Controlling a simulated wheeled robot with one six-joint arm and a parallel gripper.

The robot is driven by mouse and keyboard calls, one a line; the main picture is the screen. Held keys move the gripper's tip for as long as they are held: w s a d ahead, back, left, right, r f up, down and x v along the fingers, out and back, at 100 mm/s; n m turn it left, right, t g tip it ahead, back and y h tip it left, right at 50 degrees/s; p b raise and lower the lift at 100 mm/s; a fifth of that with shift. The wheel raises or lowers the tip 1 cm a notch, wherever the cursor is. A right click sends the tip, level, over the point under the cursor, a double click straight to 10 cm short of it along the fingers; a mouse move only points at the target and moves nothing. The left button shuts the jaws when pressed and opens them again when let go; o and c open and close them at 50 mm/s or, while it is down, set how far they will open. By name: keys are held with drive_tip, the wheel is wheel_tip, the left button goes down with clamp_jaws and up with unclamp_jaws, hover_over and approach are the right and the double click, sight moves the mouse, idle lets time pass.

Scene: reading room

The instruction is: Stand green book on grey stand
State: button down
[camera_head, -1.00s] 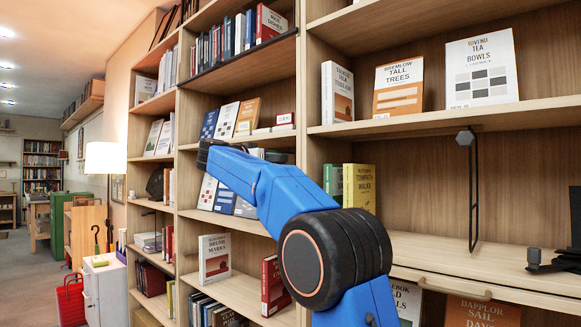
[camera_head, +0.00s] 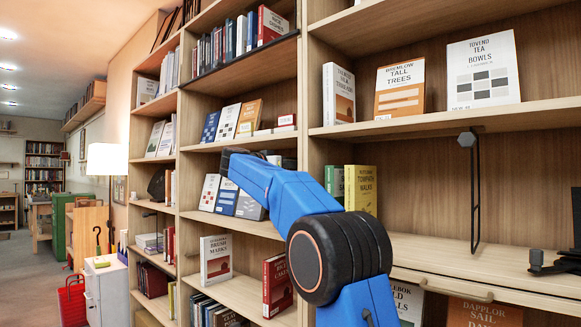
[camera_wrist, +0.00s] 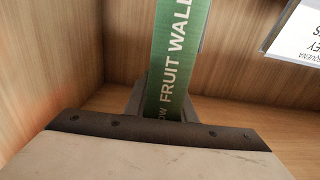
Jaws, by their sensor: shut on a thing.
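A green book with white spine lettering "FRUIT WALL" (camera_wrist: 178,60) stands out from my gripper (camera_wrist: 162,108) in the wrist view. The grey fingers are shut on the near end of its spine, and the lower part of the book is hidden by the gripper. In the head view my arm hides the gripper and this book. Another green book (camera_head: 334,181) stands beside a yellow book (camera_head: 360,188) on a shelf there. I cannot make out a grey stand for certain in either view.
In the wrist view, wooden panels (camera_wrist: 50,60) enclose the left and back, and a white cover (camera_wrist: 297,38) is at upper right.

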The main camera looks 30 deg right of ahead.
drive_tip(key=shift+f, duration=0.25)
drive_tip(key=c, duration=1.5)
unclamp_jaws()
drive_tip(key=v, duration=1.2)
drive_tip(key=shift+r, duration=0.3)
